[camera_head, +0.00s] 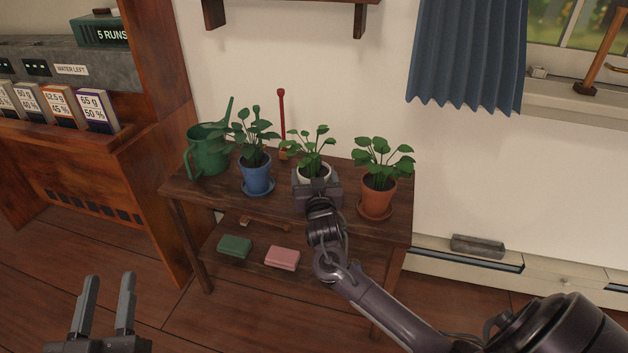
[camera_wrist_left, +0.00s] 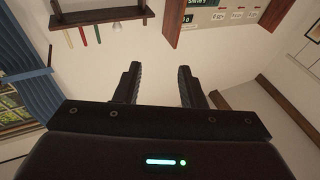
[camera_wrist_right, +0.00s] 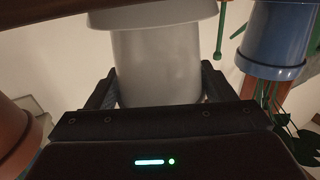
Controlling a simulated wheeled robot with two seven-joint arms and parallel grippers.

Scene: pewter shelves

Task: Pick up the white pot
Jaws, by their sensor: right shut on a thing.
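The white pot (camera_head: 314,171) with a green leafy plant stands on the wooden table, between a blue pot and a terracotta pot. In the head view my right gripper (camera_head: 316,190) hides most of its front. In the upside-down right wrist view the white pot (camera_wrist_right: 158,68) fills the space between the fingers of my right gripper (camera_wrist_right: 157,88), which is shut on its sides. A white saucer (camera_wrist_right: 150,14) shows at its base. My left gripper (camera_head: 110,282) is open and empty at the lower left, away from the table; it also shows open in the left wrist view (camera_wrist_left: 158,78).
The blue pot (camera_head: 256,178) is close on the left, the terracotta pot (camera_head: 379,195) on the right. A green watering can (camera_head: 207,152) stands at the table's left end. Green (camera_head: 234,246) and pink (camera_head: 282,258) blocks lie on the lower shelf. A wall shelf (camera_head: 290,5) is above.

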